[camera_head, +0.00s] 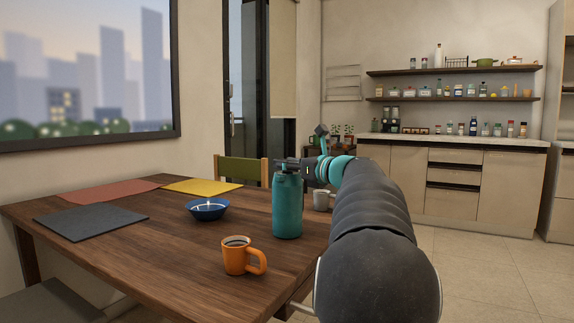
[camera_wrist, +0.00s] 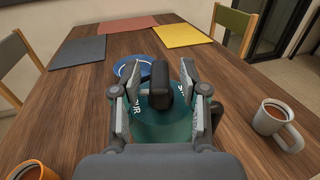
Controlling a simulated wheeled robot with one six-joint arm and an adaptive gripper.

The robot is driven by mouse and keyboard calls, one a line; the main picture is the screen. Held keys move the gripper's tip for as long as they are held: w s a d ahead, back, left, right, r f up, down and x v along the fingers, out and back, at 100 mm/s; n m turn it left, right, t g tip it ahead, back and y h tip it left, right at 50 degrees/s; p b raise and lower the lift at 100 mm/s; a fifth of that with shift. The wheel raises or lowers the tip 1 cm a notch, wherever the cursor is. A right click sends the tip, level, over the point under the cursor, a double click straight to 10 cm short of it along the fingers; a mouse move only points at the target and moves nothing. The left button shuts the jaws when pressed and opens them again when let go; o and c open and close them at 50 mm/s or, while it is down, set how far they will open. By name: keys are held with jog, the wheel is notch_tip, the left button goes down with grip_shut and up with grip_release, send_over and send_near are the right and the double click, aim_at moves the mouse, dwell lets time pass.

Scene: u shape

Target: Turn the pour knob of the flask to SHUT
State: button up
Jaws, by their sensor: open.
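A teal flask (camera_head: 287,210) stands upright on the wooden table. In the wrist view its teal top (camera_wrist: 160,132) is seen from above, with a dark upright knob (camera_wrist: 160,84) on it. White lettering on the top is partly covered by my fingers: an end like "UR" at left and a start like "S" at right. My gripper (camera_head: 288,163) is at the flask's top. In the wrist view its open fingers (camera_wrist: 160,72) stand either side of the knob, with a gap visible on each side.
A blue bowl (camera_head: 208,209) stands behind-left of the flask. An orange mug (camera_head: 236,258) is in front, and a grey mug (camera_wrist: 272,120) is to the right. Red, yellow and grey mats lie flat on the table's far part. A green-backed chair (camera_head: 240,171) is behind.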

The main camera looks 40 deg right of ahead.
jog(key=shift+w, duration=0.15)
grip_shut()
